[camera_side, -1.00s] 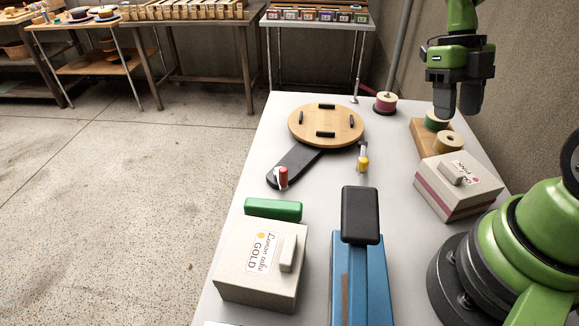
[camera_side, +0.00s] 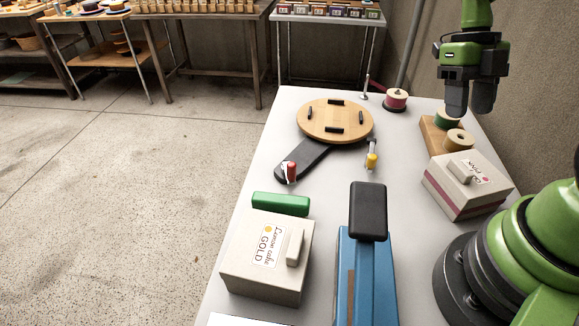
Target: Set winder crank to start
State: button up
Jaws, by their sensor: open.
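The winder is a round wooden disc (camera_side: 335,119) with several black pegs, lying on the grey table. A dark flat arm (camera_side: 303,160) runs from under the disc toward the front left. An upright red handle (camera_side: 291,171) stands at its outer end, with a white marking beside it; I take this arm and handle for the crank. A small yellow-tipped part (camera_side: 371,160) stands right of the disc's front edge. My gripper (camera_side: 469,101) is open and empty, pointing down at the back right, well away from the crank, near the spools.
A green spool (camera_side: 447,115) and a tan spool (camera_side: 458,139) sit on a wooden block. A pink spool (camera_side: 396,99) stands behind. Two cake boxes (camera_side: 265,256) (camera_side: 468,184), a green block (camera_side: 280,203) and a blue device with a black top (camera_side: 367,265) occupy the front.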

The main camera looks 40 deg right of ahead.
jog(key=shift+c, duration=0.3)
jog(key=m+t+h, duration=0.2)
jog(key=m+t, duration=0.2)
jog(key=m, duration=0.2)
send_over(291, 163)
notch_tip(291, 163, down, 3)
jog(key=shift+s+f, duration=0.1)
jog(key=shift+f, duration=0.25)
notch_tip(291, 163, down, 9)
jog(key=shift+f, duration=0.2)
